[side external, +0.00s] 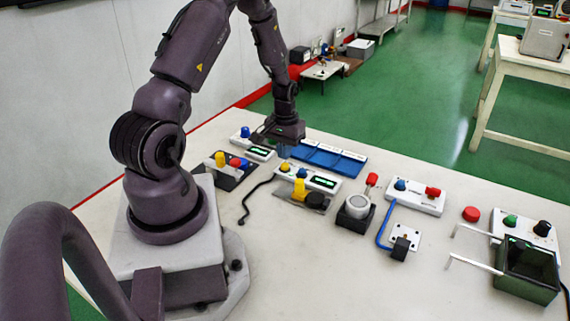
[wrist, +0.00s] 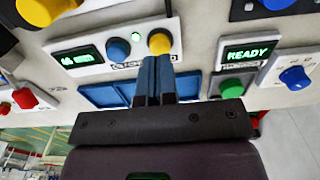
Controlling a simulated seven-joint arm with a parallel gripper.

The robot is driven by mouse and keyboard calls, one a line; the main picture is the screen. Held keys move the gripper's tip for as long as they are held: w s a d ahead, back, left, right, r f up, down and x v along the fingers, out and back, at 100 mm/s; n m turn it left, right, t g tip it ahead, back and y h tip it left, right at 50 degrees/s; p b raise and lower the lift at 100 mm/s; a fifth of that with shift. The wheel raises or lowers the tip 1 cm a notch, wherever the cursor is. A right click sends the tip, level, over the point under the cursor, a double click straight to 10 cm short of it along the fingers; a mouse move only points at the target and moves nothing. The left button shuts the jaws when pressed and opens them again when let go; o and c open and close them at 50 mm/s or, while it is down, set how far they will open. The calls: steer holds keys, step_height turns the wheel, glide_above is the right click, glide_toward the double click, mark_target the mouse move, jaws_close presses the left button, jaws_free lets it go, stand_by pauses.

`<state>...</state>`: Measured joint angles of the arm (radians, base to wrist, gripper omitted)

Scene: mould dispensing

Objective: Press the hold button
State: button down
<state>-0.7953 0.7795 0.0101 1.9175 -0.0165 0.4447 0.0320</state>
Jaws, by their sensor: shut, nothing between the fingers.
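My gripper (side external: 284,137) hangs over the back of the bench. In the wrist view its two fingers (wrist: 158,62) are together and empty, with their tips close to a yellow button (wrist: 160,42). I cannot tell if they touch it. This button also shows in the side view (side external: 285,168), on a white panel with a blue button (wrist: 118,49) and a lit green display (wrist: 78,58). The lettering beside the yellow button is partly covered by my fingers. I cannot read which button is marked hold.
Another panel has a READY display (wrist: 248,52), a green button (wrist: 231,88) and a blue knob (wrist: 295,77). A blue tray (side external: 346,164) lies behind the yellow-button panel. A round-topped device (side external: 356,206), a red-and-blue control panel (side external: 415,196) and a dark green box (side external: 529,266) stand to the right.

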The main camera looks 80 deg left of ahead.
mark_target(284, 165)
steer(key=shift+f, duration=1.35)
stand_by(0.3)
steer(key=shift+r, duration=0.15)
step_height(284, 165, up, 11)
steer(key=shift+r, duration=0.2)
stand_by(1.2)
steer(key=s+d+r+m+t, duration=0.2)
steer(key=s+d+r+m, duration=0.1)
steer(key=d+r, duration=0.7)
steer(key=s+d+r+m+t, duration=0.3)
steer(key=d+r+m, duration=0.3)
steer(key=d, duration=1.1)
step_height(284, 165, up, 5)
steer(key=shift+s+d+f+t, duration=0.15)
steer(key=shift+s+d+t, duration=0.15)
steer(key=shift+s, duration=0.25)
